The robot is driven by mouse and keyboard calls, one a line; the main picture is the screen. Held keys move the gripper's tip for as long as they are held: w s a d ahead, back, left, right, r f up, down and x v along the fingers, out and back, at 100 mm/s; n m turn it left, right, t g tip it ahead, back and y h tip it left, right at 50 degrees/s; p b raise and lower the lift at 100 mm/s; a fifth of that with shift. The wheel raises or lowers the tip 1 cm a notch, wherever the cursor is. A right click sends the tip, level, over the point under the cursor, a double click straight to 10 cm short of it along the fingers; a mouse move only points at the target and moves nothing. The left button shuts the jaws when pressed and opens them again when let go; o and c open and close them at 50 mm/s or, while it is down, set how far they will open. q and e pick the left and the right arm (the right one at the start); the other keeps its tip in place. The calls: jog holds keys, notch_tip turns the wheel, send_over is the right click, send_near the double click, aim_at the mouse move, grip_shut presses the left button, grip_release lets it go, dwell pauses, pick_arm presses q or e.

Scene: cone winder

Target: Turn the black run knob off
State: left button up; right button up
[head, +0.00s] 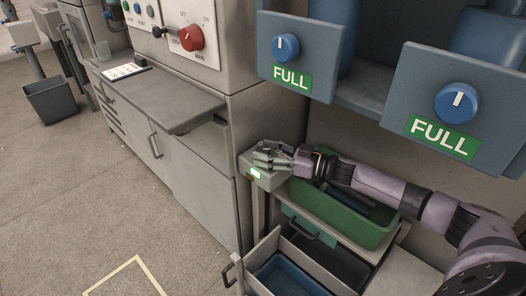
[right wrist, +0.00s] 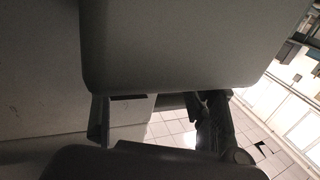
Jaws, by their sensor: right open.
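My right gripper (head: 268,158) is open at the small grey box (head: 247,170) with a lit green window, left of the green bin. Its fingers cover part of the box top, and I cannot tell whether they touch it. No black knob shows clearly there; one could be hidden behind the fingers. A black-ended handle (head: 158,32) shows on the white panel at the upper left, beside a red rotary switch (head: 190,38). I cannot tell whether that handle is the run knob. The right wrist view shows a large grey surface close up, with no knob visible. My left gripper is out of view.
A green bin (head: 345,222) stands below my right forearm. An open drawer (head: 262,247) juts out beneath it. Two blue dials (head: 286,46) (head: 456,103) with FULL labels sit on grey boxes above. The floor at the left is mostly clear.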

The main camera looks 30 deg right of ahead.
jog(key=shift+w+a, duration=0.45)
jog(key=shift+w, duration=0.05)
jog(key=shift+c, duration=0.4)
jog(key=c, duration=1.1)
